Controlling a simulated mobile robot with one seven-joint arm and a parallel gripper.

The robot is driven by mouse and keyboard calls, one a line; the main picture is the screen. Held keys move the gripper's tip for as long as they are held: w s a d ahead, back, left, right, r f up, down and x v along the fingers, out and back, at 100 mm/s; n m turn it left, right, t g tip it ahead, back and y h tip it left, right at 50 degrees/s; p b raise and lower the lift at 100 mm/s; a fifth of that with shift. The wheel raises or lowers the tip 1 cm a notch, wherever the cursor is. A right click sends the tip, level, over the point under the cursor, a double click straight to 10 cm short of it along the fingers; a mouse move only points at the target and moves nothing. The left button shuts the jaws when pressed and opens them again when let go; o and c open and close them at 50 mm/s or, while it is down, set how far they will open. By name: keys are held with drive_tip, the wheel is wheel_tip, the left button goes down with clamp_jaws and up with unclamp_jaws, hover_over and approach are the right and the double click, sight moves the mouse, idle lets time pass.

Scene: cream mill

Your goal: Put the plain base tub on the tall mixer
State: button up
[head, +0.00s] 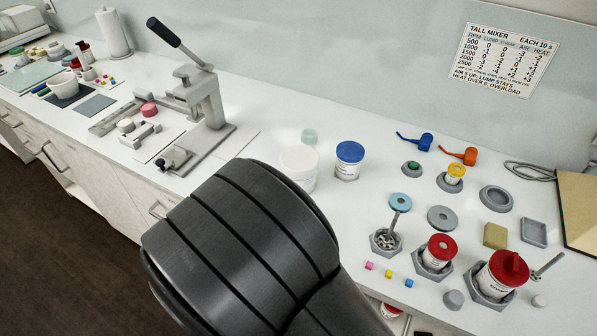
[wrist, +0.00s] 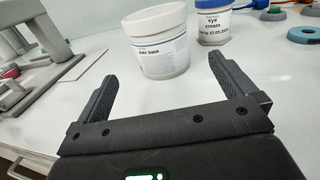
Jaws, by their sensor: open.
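The plain base tub (wrist: 157,48) is a white tub with a label whose last word reads "base". My gripper (wrist: 160,60) is open and empty, low over the counter. In the wrist view the tub appears ahead, between the two spread fingers, touching neither. In the head view my arm hides the gripper. A wall sign (head: 505,59) reads "TALL MIXER", but I cannot make out which machine it names.
A blue-lidded eye cream jar (head: 349,160) stands close right of the tub. A grey lever press (head: 203,97) stands to the left. Red-lidded tubs (head: 437,254), grey holders and small parts crowd the right. Bare counter lies between press and tub.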

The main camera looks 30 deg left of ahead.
wheel_tip(320, 180, up, 6)
drive_tip(key=f, duration=0.1)
drive_tip(key=w+f, duration=0.1)
drive_tip(key=f, duration=0.3)
drive_tip(key=shift+w+a, duration=0.2)
drive_tip(key=shift+a, duration=0.05)
drive_tip(key=shift+w+f, duration=0.15)
drive_tip(key=w, duration=0.2)
drive_tip(key=w+a, duration=0.1)
drive_tip(key=w, duration=0.2)
drive_tip(key=shift+w, duration=0.15)
drive_tip(key=shift+w+a+f, duration=0.1)
drive_tip(key=shift+w+a, duration=0.05)
drive_tip(key=shift+w, duration=0.7)
drive_tip(key=shift+w+a+f, duration=0.1)
drive_tip(key=shift+w+a, duration=0.05)
drive_tip(key=shift+w, duration=0.7)
drive_tip(key=shift+w+a+f, duration=0.1)
drive_tip(key=shift+w+a, duration=0.05)
drive_tip(key=shift+w, duration=0.7)
drive_tip(key=shift+c, duration=0.6)
